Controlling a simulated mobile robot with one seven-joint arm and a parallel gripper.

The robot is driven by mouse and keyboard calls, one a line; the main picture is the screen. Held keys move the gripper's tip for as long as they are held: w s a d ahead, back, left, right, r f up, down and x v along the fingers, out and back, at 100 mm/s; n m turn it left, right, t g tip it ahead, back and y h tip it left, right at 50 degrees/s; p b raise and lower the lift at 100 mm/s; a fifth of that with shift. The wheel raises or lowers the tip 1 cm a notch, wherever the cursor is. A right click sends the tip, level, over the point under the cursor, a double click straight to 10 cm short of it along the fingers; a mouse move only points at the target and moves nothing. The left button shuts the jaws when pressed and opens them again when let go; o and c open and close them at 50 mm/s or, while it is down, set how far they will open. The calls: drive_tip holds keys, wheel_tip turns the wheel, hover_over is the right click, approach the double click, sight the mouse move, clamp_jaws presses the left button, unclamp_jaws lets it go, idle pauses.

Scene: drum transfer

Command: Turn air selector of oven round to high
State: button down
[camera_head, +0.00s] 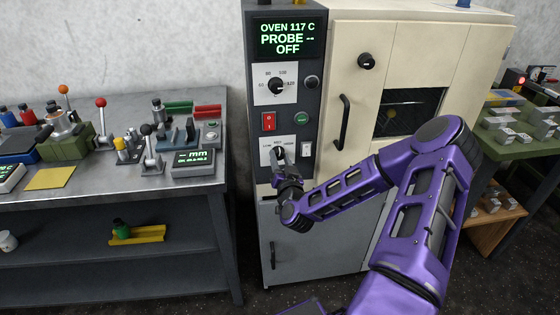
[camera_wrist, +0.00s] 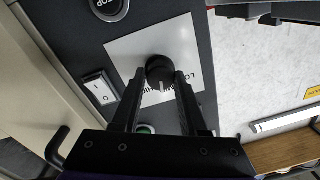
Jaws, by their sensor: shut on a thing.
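The air selector is a round black knob (camera_wrist: 159,70) on a white plate (camera_wrist: 128,48) marked LOW, MED and HIGH. The plate (camera_head: 266,144) also shows low on the oven's dark control panel in the head view. My gripper (camera_head: 281,163) reaches up to the knob from below and hides part of it. In the wrist view, my gripper (camera_wrist: 161,76) has one finger on each side of the knob and is shut on it. The knob's white mark points toward the middle of the label row, around MED. The fingers partly cover the labels.
The oven display (camera_head: 287,39) reads OVEN 117 C, PROBE -- and OFF. A white rocker switch (camera_head: 306,149) and door handle (camera_head: 343,122) are close to the right.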

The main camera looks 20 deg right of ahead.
drive_tip(key=m+b, duration=0.1)
drive_tip(key=m, duration=0.2)
drive_tip(key=shift+f, duration=0.15)
drive_tip(key=shift+m+b, duration=0.85)
drive_tip(key=shift+m, duration=1.35)
drive_tip(key=shift+c, duration=2.2)
unclamp_jaws()
